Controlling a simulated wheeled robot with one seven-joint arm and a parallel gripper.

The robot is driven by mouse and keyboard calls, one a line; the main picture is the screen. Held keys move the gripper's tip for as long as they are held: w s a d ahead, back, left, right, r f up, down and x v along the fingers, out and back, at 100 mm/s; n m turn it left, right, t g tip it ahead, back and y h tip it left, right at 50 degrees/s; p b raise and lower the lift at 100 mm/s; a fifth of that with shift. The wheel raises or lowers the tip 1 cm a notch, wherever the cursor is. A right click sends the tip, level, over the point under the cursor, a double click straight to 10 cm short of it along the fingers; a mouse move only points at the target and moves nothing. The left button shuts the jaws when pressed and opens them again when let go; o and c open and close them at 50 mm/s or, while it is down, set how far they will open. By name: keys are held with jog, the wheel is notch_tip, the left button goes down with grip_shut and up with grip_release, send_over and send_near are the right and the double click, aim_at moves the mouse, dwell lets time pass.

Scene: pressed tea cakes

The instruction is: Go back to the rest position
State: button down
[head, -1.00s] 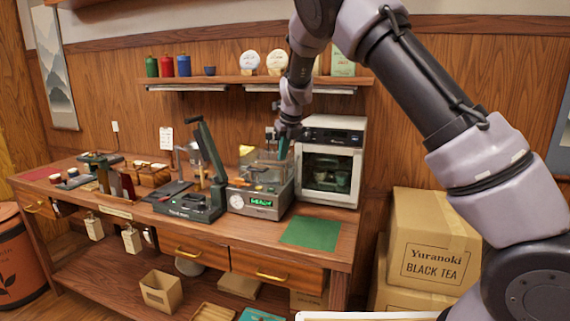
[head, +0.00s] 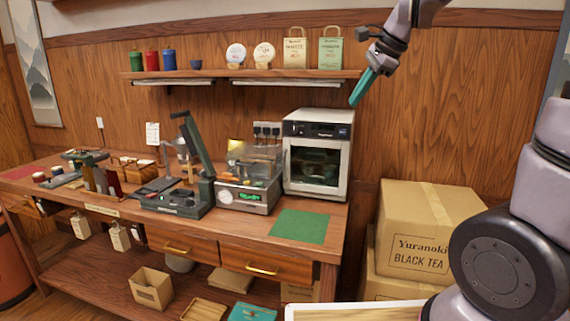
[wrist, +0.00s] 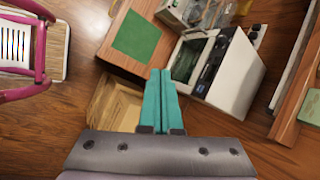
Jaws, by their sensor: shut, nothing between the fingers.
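My gripper (head: 362,88) is raised high at the upper right in the head view, in front of the wooden wall and clear of the workbench. Its teal fingers point down and to the left. In the wrist view the two teal fingers (wrist: 161,95) lie side by side, closed, with nothing between them. Below and left of the gripper in the head view stands a white oven (head: 317,155), apart from it. Part of my arm runs out of the top of the head view.
The workbench (head: 255,237) carries a press (head: 187,170), a machine with a green display (head: 250,195) and a green mat (head: 300,226). A shelf (head: 240,74) holds tins and bags. Cardboard boxes (head: 425,235) stand right of the bench. The wall area around my gripper is free.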

jog(key=s+d+n+t+h, duration=0.1)
jog(key=s+d+n, duration=0.2)
jog(key=s, duration=0.6)
jog(key=s+d+n+t+h, duration=0.1)
jog(key=s+d+n, duration=0.3)
jog(key=s+n, duration=0.4)
jog(key=shift+s+t+h, duration=0.3)
jog(key=shift+s, duration=0.15)
